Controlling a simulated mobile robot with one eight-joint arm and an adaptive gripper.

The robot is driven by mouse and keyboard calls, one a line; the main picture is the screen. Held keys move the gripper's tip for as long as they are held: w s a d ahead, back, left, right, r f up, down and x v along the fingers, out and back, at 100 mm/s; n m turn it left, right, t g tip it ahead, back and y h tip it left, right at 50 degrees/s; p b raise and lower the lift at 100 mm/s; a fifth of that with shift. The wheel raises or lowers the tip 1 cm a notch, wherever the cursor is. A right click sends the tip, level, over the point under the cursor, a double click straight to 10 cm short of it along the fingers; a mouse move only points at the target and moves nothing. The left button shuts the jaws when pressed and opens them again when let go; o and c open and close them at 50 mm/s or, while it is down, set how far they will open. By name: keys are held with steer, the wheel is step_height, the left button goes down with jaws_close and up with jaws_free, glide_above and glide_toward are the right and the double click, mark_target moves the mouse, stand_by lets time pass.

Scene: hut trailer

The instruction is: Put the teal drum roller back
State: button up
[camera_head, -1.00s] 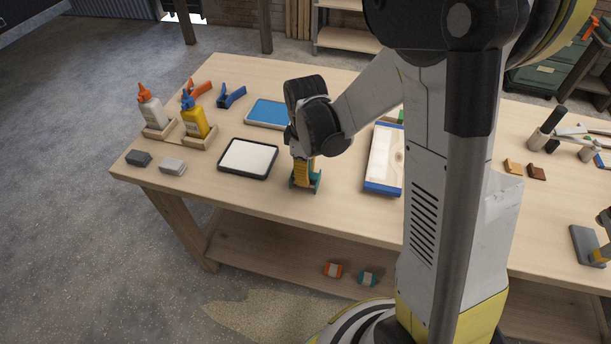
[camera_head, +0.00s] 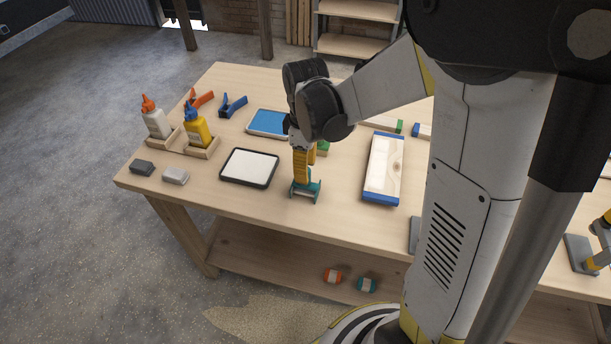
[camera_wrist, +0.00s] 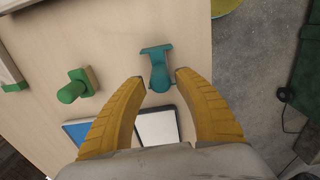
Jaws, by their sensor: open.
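A teal T-shaped piece (camera_head: 306,191) stands on the table's front part, right of the white pad; I take it as the teal drum roller or its holder, and cannot tell which. In the wrist view the teal piece (camera_wrist: 157,68) shows a wide flat end and a rounded stem between my fingertips. My gripper (camera_head: 302,180) points down above it with its yellow fingers. My gripper (camera_wrist: 160,78) is open, with a gap on each side of the stem.
A black-rimmed white pad (camera_head: 249,167) and a blue pad (camera_head: 268,122) lie to the left. A green-knobbed block (camera_wrist: 75,86) stands nearby.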

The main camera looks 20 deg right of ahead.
step_height(320, 180, up, 5)
steer(key=shift+r+p, duration=0.1)
steer(key=shift+p, duration=0.5)
steer(key=s+r+m+t, duration=0.7)
steer(key=s+r+m, duration=0.2)
steer(key=s, duration=0.3)
steer(key=shift+s+r+m, duration=0.35)
steer(key=shift+r+m, duration=0.05)
steer(key=shift+m, duration=0.5)
stand_by(0.6)
